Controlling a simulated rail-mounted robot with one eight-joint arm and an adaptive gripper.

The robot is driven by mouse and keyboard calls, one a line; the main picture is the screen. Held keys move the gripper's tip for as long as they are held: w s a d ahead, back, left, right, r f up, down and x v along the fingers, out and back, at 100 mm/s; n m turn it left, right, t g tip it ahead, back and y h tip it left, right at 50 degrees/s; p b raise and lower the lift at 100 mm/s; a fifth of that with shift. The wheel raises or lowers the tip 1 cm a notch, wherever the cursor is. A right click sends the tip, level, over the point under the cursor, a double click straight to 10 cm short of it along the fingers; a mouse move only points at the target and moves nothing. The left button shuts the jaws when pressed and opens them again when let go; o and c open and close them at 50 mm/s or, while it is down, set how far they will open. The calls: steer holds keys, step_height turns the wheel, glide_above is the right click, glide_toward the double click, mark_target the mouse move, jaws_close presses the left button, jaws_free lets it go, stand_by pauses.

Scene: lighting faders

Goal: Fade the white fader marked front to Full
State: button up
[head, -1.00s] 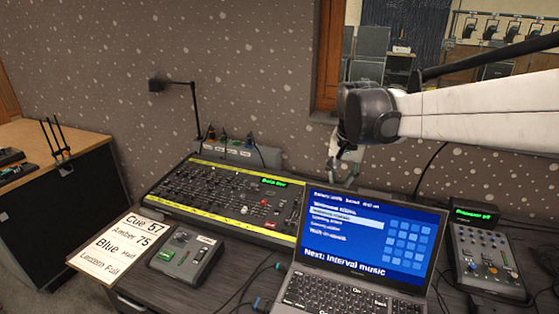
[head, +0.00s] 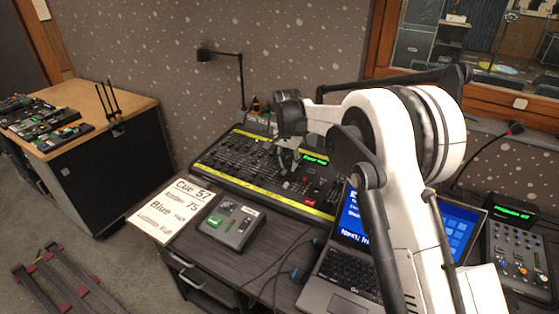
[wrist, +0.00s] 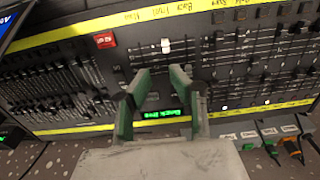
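The lighting console (head: 215,168), a dark desk with yellow label strips, lies on the table; it fills much of the wrist view (wrist: 75,55). A white fader cap (wrist: 165,46) sits in its slot near the upper yellow strip (wrist: 160,14) in the wrist view. The handwriting on that strip is too small to read surely, so I cannot confirm which label is the fader's. My gripper (wrist: 158,76) is open and empty, its two green-padded fingers over the console, just below the cap in the picture and apart from it. In the head view my gripper (head: 287,160) is over the console's middle.
A red button (wrist: 104,40) is left of the white cap. A green-lit display (wrist: 162,115) shows between my fingers. A laptop (head: 350,265), a small control box (head: 232,222), a cue sheet (head: 168,212) and another mixer (head: 520,255) surround the console. A thin lamp (head: 240,75) stands behind it.

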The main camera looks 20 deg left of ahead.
steer(key=a, duration=0.1)
steer(key=b, duration=0.1)
glide_above(286, 184)
steer(key=shift+s+f, duration=0.2)
steer(key=shift+f, duration=1.25)
steer(key=shift+s+f, duration=0.15)
steer(key=shift+f, duration=1.3)
steer(key=shift+w+f+b, duration=0.2)
steer(key=shift+f+b, duration=1.4)
steer(key=shift+f, duration=0.45)
jaws_close()
steer(key=shift+w, duration=0.1)
steer(key=shift+w+d+r, duration=0.1)
steer(key=shift+w+d, duration=0.05)
steer(key=shift+w, duration=0.8)
steer(key=shift+w+d+r, duration=0.1)
steer(key=shift+w+d, duration=0.05)
steer(key=shift+w, duration=0.75)
steer(key=shift+w+d+r, duration=0.1)
steer(key=shift+w+d, duration=0.05)
steer(key=shift+w, duration=0.8)
jaws_free()
